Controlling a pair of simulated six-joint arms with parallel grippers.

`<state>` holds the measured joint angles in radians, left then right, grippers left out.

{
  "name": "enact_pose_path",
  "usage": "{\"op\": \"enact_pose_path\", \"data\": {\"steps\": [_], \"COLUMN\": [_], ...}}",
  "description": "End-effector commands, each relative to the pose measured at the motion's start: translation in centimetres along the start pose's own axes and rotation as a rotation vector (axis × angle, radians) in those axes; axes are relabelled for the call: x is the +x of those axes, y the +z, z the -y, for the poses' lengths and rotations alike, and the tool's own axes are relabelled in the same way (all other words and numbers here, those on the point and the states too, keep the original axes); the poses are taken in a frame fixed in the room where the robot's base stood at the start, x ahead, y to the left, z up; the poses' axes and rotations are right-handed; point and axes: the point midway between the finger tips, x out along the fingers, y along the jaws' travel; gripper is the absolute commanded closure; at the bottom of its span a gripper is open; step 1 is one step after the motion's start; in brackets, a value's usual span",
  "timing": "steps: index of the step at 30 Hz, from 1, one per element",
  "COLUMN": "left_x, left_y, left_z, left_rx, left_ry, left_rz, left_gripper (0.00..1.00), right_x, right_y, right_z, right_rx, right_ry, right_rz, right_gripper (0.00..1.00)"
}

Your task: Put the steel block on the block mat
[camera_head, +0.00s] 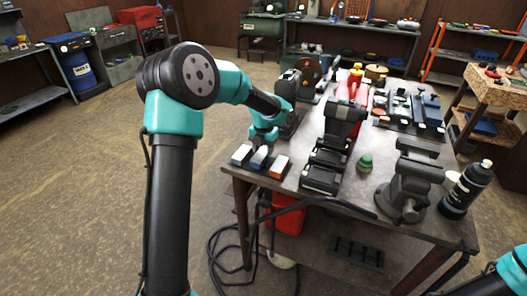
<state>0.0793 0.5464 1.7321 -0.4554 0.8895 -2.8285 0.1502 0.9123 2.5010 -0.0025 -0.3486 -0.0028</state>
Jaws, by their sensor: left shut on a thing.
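My left gripper (262,148) is at the near left corner of the workbench, pointing down over a row of small pieces. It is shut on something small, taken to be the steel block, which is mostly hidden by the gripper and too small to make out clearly. I cannot tell which surface is the block mat. My right gripper is out of view; only part of that arm shows at bottom right.
A red container (287,218) is below.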

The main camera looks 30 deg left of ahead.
Motion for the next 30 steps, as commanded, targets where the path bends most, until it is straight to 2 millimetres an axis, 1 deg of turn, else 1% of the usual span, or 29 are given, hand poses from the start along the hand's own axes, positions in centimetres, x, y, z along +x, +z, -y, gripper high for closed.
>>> {"op": "enact_pose_path", "data": {"steps": [1,3,15,16,24,30], "left_x": [0.51,0.89,1.26,1.34,1.29,1.28], "left_y": [0.03,0.04,0.03,0.01,0.02,0.02], "left_z": [-0.02,-0.02,-0.01,0.00,0.00,0.00], "left_rx": [0.000,0.000,0.000,0.000,0.000,0.000], "left_ry": [0.000,0.001,0.001,0.001,0.000,0.000], "left_rz": [0.001,0.002,0.002,0.001,0.002,0.002], "left_gripper": [0.91,0.91,0.91,0.53,0.28,0.28], "right_x": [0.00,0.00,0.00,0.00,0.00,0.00], "right_y": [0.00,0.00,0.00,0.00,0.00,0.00], "right_z": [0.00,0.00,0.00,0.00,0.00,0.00], "right_rx": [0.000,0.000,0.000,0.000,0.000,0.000], "right_ry": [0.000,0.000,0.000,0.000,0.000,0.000], "right_rz": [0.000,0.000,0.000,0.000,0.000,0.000], "right_gripper": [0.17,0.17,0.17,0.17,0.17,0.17]}}
